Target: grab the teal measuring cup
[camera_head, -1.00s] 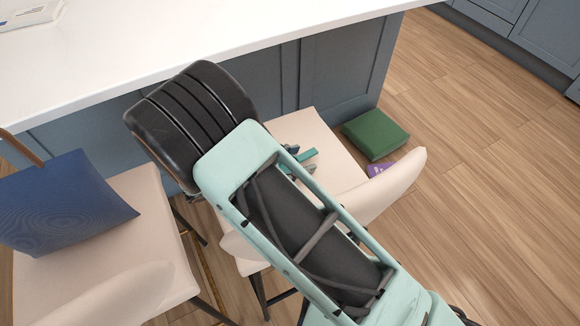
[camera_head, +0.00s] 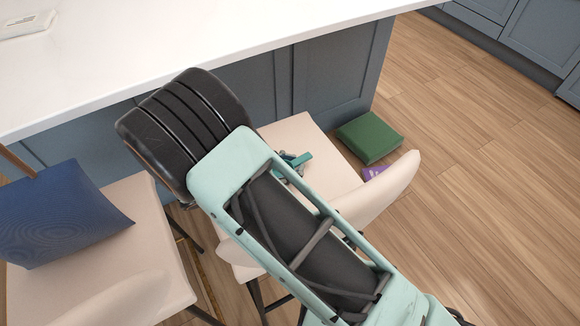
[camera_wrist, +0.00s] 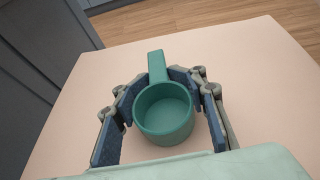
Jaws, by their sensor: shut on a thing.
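The teal measuring cup (camera_wrist: 165,112) is upright in the wrist view, with its open mouth facing me and its handle pointing away. My gripper (camera_wrist: 160,92) is shut on it, with blue-padded fingers on both sides of the cup near the handle. The cup is over the cream seat of a chair (camera_wrist: 255,75); I cannot tell whether it still touches the seat. In the head view only a small teal part of the cup (camera_head: 303,159) shows beside my arm, which hides the rest.
A white counter (camera_head: 200,55) with a grey-blue base stands behind the chair. A second chair with a blue cushion (camera_head: 62,212) is at the left.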

